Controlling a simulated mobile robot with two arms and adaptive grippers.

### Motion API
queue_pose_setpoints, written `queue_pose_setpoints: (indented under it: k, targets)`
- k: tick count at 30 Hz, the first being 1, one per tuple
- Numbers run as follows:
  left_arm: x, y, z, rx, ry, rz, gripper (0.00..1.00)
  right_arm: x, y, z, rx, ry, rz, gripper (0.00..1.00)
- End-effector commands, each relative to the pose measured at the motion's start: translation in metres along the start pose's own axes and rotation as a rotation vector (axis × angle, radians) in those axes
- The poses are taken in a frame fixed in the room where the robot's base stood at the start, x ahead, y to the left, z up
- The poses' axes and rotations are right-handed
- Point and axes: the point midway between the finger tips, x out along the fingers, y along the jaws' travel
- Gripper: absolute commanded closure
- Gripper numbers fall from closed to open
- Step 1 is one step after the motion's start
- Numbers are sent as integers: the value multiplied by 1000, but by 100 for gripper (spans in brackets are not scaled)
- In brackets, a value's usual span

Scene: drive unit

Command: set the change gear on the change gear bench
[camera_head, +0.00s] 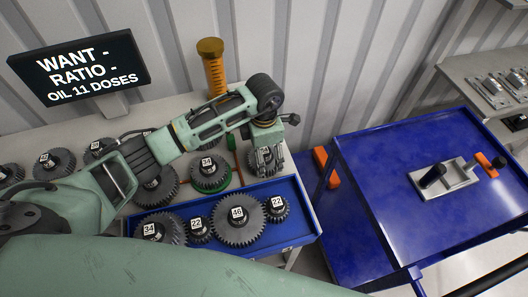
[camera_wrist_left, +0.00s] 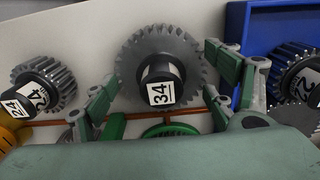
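My left gripper (camera_head: 266,165) hangs fingers down over the right part of the grey bench (camera_head: 185,108), just behind the blue tray. In the left wrist view its fingers (camera_wrist_left: 168,95) are spread apart and hold nothing. A grey gear labelled 34 (camera_wrist_left: 160,60) with a black hub lies beyond and between them. In the head view a gear labelled 34 (camera_head: 208,165) sits over a green round base, left of the gripper; I cannot tell if it is the same gear. Several more dark gears stand on the bench, partly hidden by my left arm. My right gripper is not in view.
The blue tray (camera_head: 293,238) holds gears labelled 34, 22, 46 and 22. A yellow-topped cylinder (camera_head: 213,70) and a black sign (camera_head: 80,68) stand at the back. A blue cart (camera_head: 385,175) with a grey fixture (camera_head: 443,178) stands to the right.

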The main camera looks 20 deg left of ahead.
Motion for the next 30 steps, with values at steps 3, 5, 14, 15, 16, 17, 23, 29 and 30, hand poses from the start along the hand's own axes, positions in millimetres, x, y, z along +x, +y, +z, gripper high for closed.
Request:
queue_pose_setpoints:
  k: [3,5,14,15,16,17,23,29,30]
  targets:
    - [0,0,0,0,0,0,8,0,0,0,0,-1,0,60]
    - [0,0,0,0,0,0,7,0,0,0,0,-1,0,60]
    - [-2,0,0,0,0,0,7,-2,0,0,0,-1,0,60]
    - [-3,0,0,0,0,0,7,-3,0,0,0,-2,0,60]
    - [-5,0,0,0,0,0,7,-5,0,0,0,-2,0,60]
    - [-6,1,0,0,-2,2,7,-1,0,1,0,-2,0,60]
    - [-40,2,1,2,-5,6,7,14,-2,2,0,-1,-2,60]
    - [-84,2,1,1,-4,5,7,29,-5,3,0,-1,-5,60]
    - [-91,2,1,0,-3,5,7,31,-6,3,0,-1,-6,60]
